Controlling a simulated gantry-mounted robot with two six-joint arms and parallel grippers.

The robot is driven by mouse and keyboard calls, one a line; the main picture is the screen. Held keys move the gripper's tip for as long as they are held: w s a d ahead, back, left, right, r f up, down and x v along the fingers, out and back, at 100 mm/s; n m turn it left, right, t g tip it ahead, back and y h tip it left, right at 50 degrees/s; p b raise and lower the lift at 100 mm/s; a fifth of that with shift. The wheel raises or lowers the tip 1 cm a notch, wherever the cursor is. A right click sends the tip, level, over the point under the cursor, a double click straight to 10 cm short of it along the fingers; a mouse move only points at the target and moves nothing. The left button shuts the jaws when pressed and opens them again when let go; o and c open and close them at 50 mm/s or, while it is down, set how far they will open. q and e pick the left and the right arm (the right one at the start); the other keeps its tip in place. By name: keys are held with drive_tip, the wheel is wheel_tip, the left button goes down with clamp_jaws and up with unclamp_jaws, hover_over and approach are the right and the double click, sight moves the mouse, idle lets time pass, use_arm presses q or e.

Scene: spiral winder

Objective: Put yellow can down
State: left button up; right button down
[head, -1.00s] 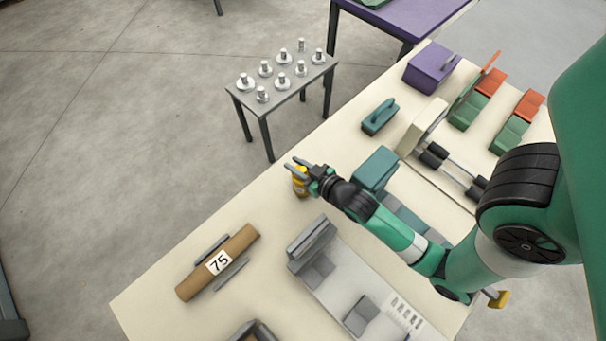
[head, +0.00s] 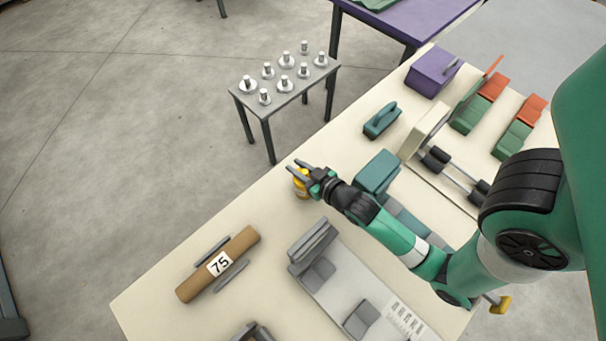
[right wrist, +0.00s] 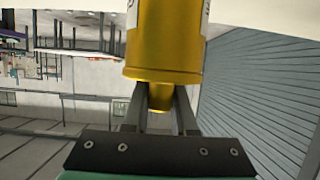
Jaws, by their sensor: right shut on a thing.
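The yellow can (head: 301,186) is at the far left edge of the cream table (head: 190,243), beyond the teal box. My right gripper (head: 299,166) is shut on its narrow neck, reaching in level from the right. In the right wrist view the fingers (right wrist: 155,108) flank the neck, and the can's wide gold body with a white label (right wrist: 165,38) fills the upper middle. The far end of the can is cut off there. I cannot tell whether it touches the tabletop. My left gripper is not in view.
A brown roll marked 75 (head: 217,265) lies in a grey cradle nearer the front. A grey fixture (head: 313,245) and a teal box (head: 377,172) stand near my right arm. A small grey table with several metal pieces (head: 287,92) is apart, across the floor.

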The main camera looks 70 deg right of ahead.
drive_tip(key=shift+f, duration=0.15)
wheel_tip(320, 180, up, 18)
drive_tip(key=p, duration=0.9)
drive_tip(key=shift+r+p, duration=0.2)
drive_tip(key=shift+p, duration=0.15)
